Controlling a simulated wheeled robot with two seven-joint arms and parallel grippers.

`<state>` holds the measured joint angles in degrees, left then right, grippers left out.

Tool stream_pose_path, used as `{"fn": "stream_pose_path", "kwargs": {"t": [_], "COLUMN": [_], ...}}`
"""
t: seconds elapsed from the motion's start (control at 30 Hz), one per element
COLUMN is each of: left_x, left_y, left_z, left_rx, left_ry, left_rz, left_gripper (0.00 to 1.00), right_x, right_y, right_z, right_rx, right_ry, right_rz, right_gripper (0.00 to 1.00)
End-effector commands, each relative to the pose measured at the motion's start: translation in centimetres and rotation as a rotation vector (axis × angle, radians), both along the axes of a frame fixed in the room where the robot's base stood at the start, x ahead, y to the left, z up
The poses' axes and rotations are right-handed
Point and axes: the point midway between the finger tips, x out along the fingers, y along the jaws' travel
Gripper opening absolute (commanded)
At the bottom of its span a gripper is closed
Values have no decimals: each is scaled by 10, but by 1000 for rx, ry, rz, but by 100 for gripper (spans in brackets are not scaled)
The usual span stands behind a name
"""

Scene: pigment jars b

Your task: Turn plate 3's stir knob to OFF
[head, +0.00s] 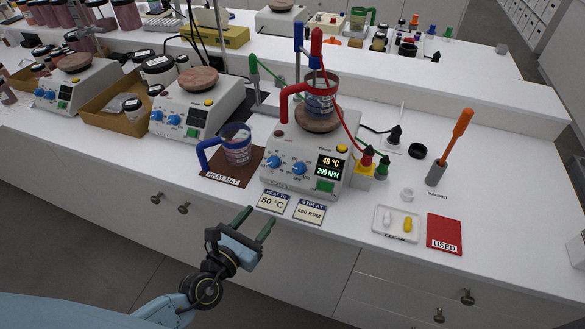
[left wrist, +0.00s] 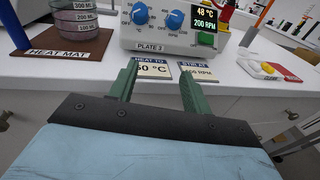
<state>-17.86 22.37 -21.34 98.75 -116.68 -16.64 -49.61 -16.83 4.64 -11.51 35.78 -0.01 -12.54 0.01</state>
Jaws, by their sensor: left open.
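Plate 3 (head: 307,152) is a white hot plate with a lit display reading 48 °C and 200 RPM. It has two blue knobs on its front. The stir knob (head: 299,168) is the right one, nearer the display; it also shows in the left wrist view (left wrist: 174,19). The left blue knob (head: 274,162) sits beside it. A red-handled beaker (head: 319,103) stands on the round top. My left gripper (head: 257,218) is open and empty, in front of the bench edge and below the plate's front, apart from the knobs. My right gripper is not in view.
Cards reading 50 °C (head: 272,201) and 600 RPM (head: 309,211) lie before the plate. A blue-handled beaker (head: 237,148) stands on the heat mat (head: 222,180) at left. A white tray (head: 397,231) and red USED mat (head: 444,233) lie at right.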

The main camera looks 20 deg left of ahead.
Motion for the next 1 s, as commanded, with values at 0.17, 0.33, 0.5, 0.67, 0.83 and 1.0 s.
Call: {"fn": "stream_pose_path", "kwargs": {"t": [0.17, 0.33, 0.5, 0.67, 0.83, 1.0], "left_x": [2, 16, 48, 81, 109, 125], "left_y": [-14, -20, -28, -37, -44, -48], "left_z": [38, 42, 42, 42, 41, 40], "left_rx": [145, 163, 160, 159, 158, 159], "left_ry": [-118, -134, -133, -132, -131, -129], "left_rz": [-61, -66, -66, -66, -66, -66], "left_gripper": [49, 49, 49, 49, 49, 49], "right_x": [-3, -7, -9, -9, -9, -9], "right_y": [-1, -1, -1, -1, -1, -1], "right_z": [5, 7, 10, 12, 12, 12], "right_rx": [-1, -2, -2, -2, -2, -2], "right_ry": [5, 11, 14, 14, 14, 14], "right_rz": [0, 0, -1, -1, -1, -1], "right_gripper": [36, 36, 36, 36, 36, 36]}}
